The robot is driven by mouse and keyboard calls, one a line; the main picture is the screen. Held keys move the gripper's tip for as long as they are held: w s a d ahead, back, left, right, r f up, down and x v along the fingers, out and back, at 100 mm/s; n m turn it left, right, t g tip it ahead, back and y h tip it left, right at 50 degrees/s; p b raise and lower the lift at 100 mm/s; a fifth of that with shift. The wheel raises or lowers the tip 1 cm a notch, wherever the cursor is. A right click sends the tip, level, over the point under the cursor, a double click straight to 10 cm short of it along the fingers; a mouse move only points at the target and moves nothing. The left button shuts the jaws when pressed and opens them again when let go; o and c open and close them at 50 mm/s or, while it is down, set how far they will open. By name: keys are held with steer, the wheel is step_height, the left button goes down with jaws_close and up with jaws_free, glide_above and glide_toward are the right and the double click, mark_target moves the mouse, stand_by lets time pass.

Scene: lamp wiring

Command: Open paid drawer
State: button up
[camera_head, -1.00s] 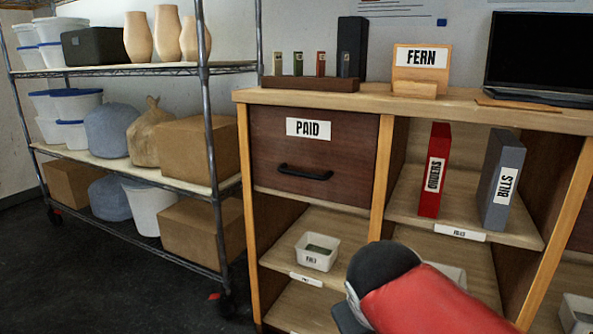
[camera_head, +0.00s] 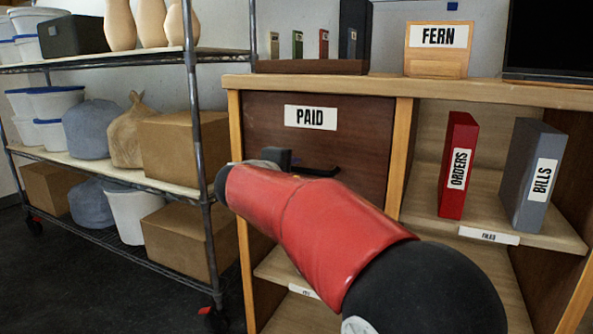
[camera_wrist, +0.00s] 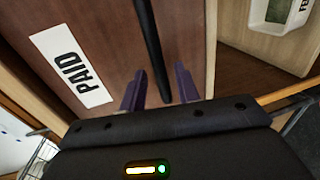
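The PAID drawer (camera_head: 352,132) has a dark brown front with a white label and sits flush in the wooden desk. Its black bar handle (camera_head: 318,171) is partly hidden by my red arm in the head view. In the wrist view the drawer front (camera_wrist: 110,30) fills the upper left, and the handle (camera_wrist: 150,40) runs down toward the gap between my fingers. My gripper (camera_wrist: 160,88) is open, one finger on each side of the handle's line. Whether a finger touches the handle cannot be told. In the head view my gripper is mostly hidden behind my arm.
A wire shelf (camera_head: 190,100) with boxes, bags and tubs stands close on the left. A red ORDERS binder (camera_head: 458,165) and a grey BILLS binder (camera_head: 535,175) stand in the right compartment. A FERN sign (camera_head: 438,38) is on the desktop. A labelled bin (camera_wrist: 280,14) shows in the wrist view.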

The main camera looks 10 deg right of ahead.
steer(key=shift+x, duration=1.4)
jaws_close()
